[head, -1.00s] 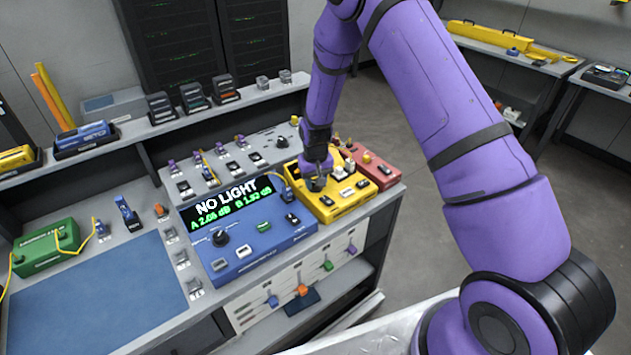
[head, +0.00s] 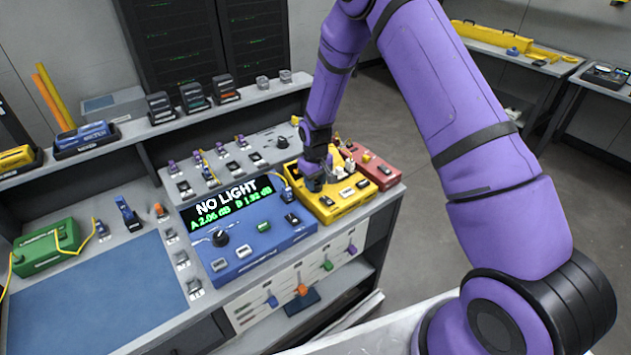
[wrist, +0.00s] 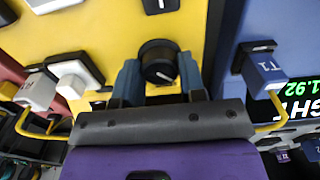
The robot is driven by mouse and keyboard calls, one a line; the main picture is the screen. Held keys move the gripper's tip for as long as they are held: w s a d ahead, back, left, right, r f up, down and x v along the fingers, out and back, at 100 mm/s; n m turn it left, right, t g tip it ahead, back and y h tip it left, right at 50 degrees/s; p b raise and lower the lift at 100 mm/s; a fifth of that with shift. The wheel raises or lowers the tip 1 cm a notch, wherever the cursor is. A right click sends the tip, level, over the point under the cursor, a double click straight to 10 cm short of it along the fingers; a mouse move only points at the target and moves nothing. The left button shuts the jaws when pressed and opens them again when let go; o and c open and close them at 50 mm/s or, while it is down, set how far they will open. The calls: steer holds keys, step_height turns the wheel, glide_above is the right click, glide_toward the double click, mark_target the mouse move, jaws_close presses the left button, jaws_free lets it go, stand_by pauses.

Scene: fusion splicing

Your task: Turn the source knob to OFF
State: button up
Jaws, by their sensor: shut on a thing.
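The source knob (wrist: 158,62) is a round black dial with a white pointer mark on the yellow box (head: 330,208). In the wrist view its pointer slants toward the lower right of the picture. My gripper (wrist: 158,80) has one finger on each side of the knob and is shut on it. In the head view my gripper (head: 314,182) is down at the left part of the yellow box and hides the knob there. Any OFF lettering is not readable.
A blue meter (head: 250,240) reading NO LIGHT stands left of the yellow box, and a red box (head: 378,172) stands right of it. A grey panel with several connectors (head: 225,155) lies behind.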

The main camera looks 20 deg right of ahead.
steer(key=o, duration=0.9)
step_height(320, 180, up, 11)
steer(key=shift+f, duration=0.1)
stand_by(0.3)
step_height(320, 180, up, 14)
steer(key=r+t, duration=0.1)
glide_above(316, 183)
steer(key=s+d, duration=0.2)
steer(key=s, duration=0.3)
steer(key=s+d+r+m+t, duration=0.2)
steer(key=s+r, duration=0.7)
steer(key=r, duration=0.2)
steer(key=s+d+r, duration=0.1)
steer(key=s+r, duration=0.1)
steer(key=s, duration=0.5)
steer(key=s+r+m+t, duration=0.1)
steer(key=s+r, duration=0.1)
steer(key=s, duration=0.6)
steer(key=s+d+r+t, duration=0.1)
steer(key=s+r, duration=0.2)
steer(key=s, duration=0.5)
steer(key=shift+s+d+m, duration=0.15)
steer(key=shift+d+m, duration=0.2)
steer(key=shift+m, duration=0.05)
